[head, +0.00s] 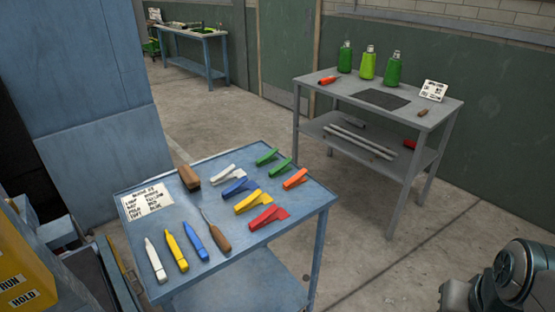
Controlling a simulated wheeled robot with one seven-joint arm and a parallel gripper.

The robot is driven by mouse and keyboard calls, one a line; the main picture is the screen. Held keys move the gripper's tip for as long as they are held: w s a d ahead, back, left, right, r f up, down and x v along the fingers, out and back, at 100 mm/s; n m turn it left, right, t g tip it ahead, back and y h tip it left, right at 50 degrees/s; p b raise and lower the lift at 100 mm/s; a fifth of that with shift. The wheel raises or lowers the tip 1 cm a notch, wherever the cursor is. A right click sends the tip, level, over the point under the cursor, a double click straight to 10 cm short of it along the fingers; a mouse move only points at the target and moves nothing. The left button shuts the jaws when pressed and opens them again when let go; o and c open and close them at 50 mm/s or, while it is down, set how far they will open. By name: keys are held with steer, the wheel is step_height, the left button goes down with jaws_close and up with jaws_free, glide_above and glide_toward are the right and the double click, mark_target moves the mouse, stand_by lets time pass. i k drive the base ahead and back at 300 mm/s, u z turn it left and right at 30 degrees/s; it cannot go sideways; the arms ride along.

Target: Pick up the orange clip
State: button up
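The orange clip (295,179) lies on the blue table (265,243), near its right edge. Around it on the same table are other clips: a red clip (267,217), a yellow clip (252,201), a blue clip (240,187), a white clip (223,174) and two green clips, one at the back (266,157) and one (280,168) just behind and left of the orange clip. Nothing covers the orange clip. Part of my arm shows at the lower right, apart from the table. My gripper's fingers are not visible.
The blue table also holds a wooden-backed brush (188,177), a scraper-like tool (217,233), several markers (177,251) and a written card (147,201). A grey table (440,108) with green bottles (367,63) stands behind right. Concrete floor lies open between the tables.

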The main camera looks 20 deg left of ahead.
mark_target(297, 179)
steer(key=u, duration=1)
steer(key=i, duration=1.05)
steer(key=u, duration=0.95)
